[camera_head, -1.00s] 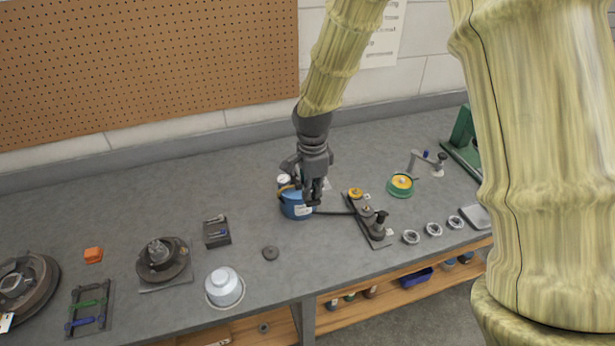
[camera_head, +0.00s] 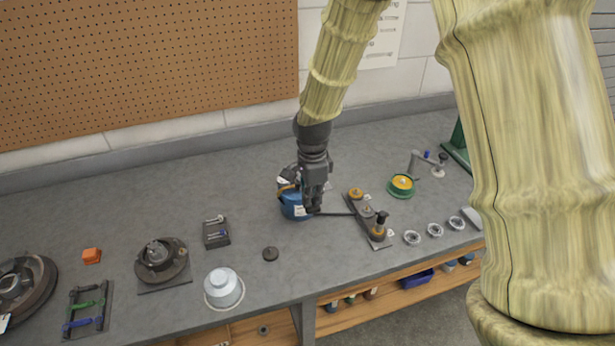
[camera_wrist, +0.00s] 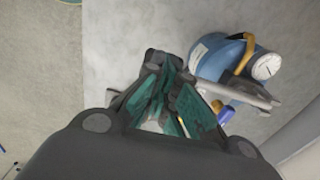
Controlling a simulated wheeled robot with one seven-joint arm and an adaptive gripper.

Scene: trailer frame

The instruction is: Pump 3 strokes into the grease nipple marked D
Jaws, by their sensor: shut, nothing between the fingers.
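A blue grease pump (camera_head: 292,208) stands on the bench, partly hidden behind my gripper (camera_head: 313,208). The wrist view shows its blue body (camera_wrist: 212,62), a yellow band, a round white gauge (camera_wrist: 265,66) and a grey bar (camera_wrist: 245,92). My gripper is shut and empty at the pump's front right; its fingers also show in the wrist view (camera_wrist: 170,92). I cannot tell whether they touch the bar. A dark hose (camera_head: 332,213) runs right to a plate (camera_head: 383,244) with several round fittings. A black upright piece (camera_head: 381,218) stands at its near end. No letter D is readable.
A green-and-yellow round item (camera_head: 401,185) and several metal rings (camera_head: 412,238) lie to the right. Bench behind the pump is clear.

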